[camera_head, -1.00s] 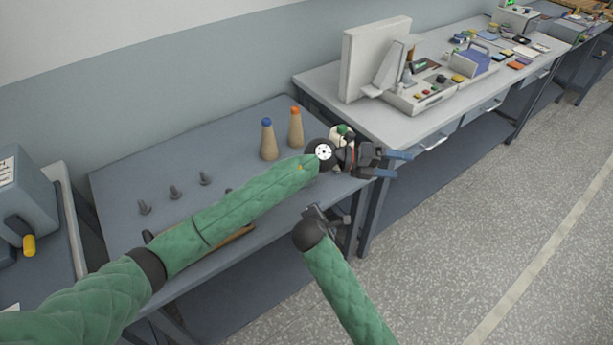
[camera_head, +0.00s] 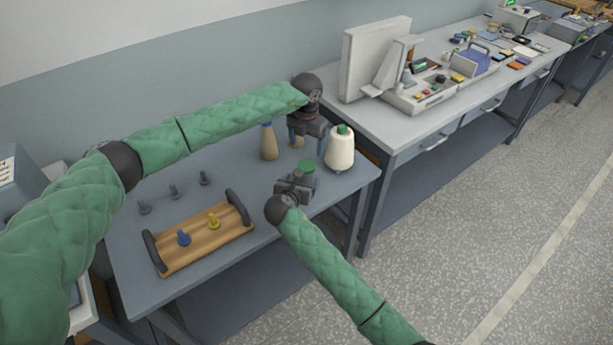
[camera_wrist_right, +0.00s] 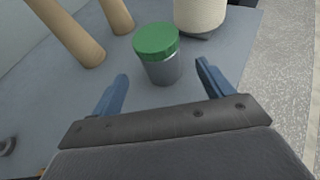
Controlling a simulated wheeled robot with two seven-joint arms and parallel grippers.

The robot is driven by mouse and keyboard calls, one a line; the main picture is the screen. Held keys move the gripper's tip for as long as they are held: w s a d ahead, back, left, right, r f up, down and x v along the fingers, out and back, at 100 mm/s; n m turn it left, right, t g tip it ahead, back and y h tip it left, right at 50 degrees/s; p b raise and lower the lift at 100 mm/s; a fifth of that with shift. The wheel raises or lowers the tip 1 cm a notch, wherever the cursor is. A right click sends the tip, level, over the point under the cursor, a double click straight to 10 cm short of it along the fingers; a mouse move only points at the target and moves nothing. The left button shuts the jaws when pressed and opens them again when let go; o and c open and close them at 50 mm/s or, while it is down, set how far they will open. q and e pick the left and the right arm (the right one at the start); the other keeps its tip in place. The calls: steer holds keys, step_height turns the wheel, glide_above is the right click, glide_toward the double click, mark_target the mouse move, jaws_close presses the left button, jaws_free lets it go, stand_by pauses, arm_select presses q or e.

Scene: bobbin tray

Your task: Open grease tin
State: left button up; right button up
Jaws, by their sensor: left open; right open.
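The grease tin (camera_head: 307,173) is a grey cylinder with a green lid (camera_wrist_right: 156,38), standing upright on the table near its right end. In the right wrist view the tin's grey body (camera_wrist_right: 163,70) stands just beyond and between the fingers of my right gripper (camera_wrist_right: 162,88), which is open and empty. In the head view my right gripper (camera_head: 297,184) is at the near side of the tin and partly covers it. My left gripper (camera_head: 301,140) is open above the table behind the tin, over a tan cone; its fingertips are partly hard to make out.
A cream thread cone with a green top (camera_head: 340,150) stands right of the tin. A tan cone with a blue top (camera_head: 268,142) stands behind. A wooden tray (camera_head: 196,246) with dark handles holds a blue and a yellow peg.

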steer(key=shift+x, duration=3.7)
